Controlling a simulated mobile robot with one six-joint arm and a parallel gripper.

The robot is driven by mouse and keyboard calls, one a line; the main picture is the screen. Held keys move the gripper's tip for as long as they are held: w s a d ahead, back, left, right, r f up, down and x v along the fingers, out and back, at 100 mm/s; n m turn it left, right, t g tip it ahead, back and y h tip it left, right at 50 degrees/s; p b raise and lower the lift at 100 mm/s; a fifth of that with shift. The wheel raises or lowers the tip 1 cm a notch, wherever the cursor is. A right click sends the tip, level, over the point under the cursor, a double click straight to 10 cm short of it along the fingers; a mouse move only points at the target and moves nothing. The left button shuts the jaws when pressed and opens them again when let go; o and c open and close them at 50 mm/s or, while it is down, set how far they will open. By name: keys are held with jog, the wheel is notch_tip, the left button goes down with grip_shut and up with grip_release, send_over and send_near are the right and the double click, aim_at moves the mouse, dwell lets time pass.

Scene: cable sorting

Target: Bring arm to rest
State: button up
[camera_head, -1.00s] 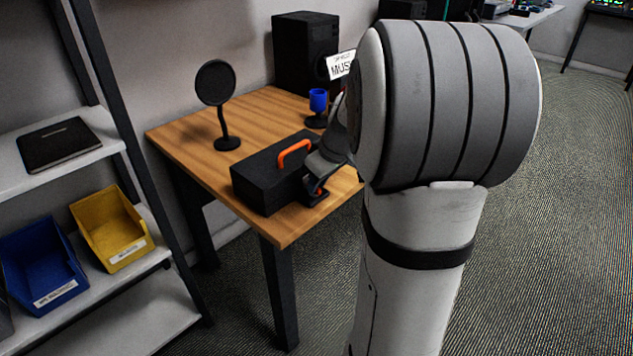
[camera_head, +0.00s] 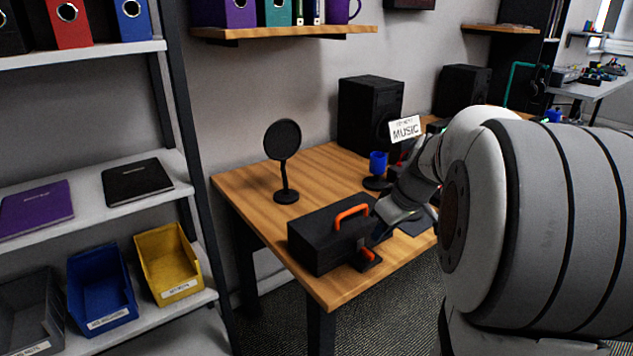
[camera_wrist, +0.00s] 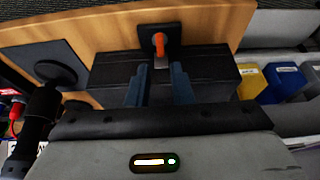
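My gripper (camera_head: 380,236) is beside the right end of the black toolbox (camera_head: 318,240) on the wooden table. The toolbox has an orange handle (camera_head: 352,212) on top. In the wrist view my two blue-grey fingers (camera_wrist: 159,72) stand apart, with the toolbox (camera_wrist: 215,75) behind them and nothing visibly held. A small black piece with an orange part (camera_head: 368,256) lies at the toolbox's front side; a black square with an orange part (camera_wrist: 159,42) shows past the fingertips in the wrist view. My arm hides the table's right part.
On the wooden table (camera_head: 240,182) stand a round black disc on a stand (camera_head: 283,140), a blue cup (camera_head: 378,163), a speaker (camera_head: 368,115) and a MUSIC sign (camera_head: 405,128). A shelf with a yellow bin (camera_head: 170,262) and a blue bin (camera_head: 102,290) is left. Bare wood lies left of the toolbox.

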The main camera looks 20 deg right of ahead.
jog(key=s+a+r+m+g+h+p, duration=0.1)
jog(key=s+a+r+m+p, duration=0.3)
jog(key=s+a+r+p, duration=1.1)
jog(key=s+r+p, duration=0.1)
jog(key=r+p, duration=0.1)
jog(key=p, duration=0.4)
jog(key=shift+s+a+g+h, duration=0.3)
jog(key=shift+s+g, duration=0.05)
jog(key=shift+g, duration=0.05)
